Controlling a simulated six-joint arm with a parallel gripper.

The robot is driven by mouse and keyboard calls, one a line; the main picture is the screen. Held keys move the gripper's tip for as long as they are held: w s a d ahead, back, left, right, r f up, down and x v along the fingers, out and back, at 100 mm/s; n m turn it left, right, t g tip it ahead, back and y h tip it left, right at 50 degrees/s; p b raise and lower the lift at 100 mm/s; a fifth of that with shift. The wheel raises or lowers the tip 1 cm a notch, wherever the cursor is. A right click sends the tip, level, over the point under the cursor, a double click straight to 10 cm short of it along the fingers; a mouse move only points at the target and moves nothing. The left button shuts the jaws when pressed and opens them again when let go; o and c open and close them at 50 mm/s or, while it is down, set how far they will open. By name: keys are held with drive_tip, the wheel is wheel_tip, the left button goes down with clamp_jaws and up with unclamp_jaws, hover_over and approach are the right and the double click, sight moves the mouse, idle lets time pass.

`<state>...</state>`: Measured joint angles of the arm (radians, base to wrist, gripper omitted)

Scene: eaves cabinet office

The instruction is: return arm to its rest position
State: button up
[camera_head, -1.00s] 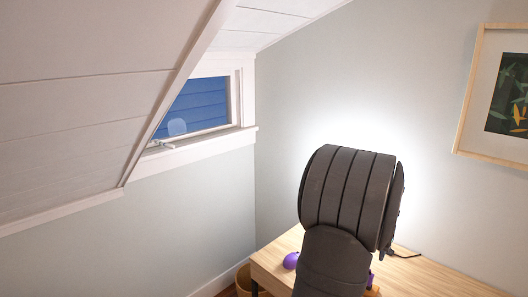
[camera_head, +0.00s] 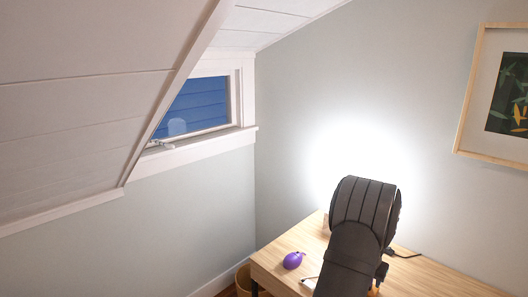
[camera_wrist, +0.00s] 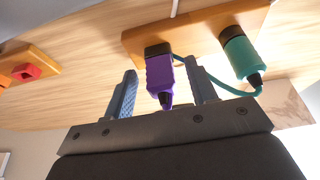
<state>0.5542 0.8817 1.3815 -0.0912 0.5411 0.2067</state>
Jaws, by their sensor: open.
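My gripper (camera_wrist: 161,66) shows in the wrist view with its two blue fingers spread apart. A purple tool with a black end (camera_wrist: 159,78) appears between the fingers in the picture. It sits at a wooden block (camera_wrist: 190,35) beyond them, and I see no finger pressed on it. My arm (camera_head: 362,225) rises over the desk in the head view, dark and bent. It hides part of the desktop, and the fingers cannot be made out there.
A teal tool (camera_wrist: 240,55) with a cord is at the wooden block. An orange block with a red piece (camera_wrist: 27,71) lies at left. The sloped ceiling (camera_head: 90,90) is at left.

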wheel_tip(320, 180, up, 8)
drive_tip(key=shift+r, duration=0.1)
idle(0.4)
wheel_tip(320, 180, down, 8)
drive_tip(key=shift+r, duration=0.15)
drive_tip(key=v, duration=1.1)
drive_tip(key=shift+s, duration=0.1)
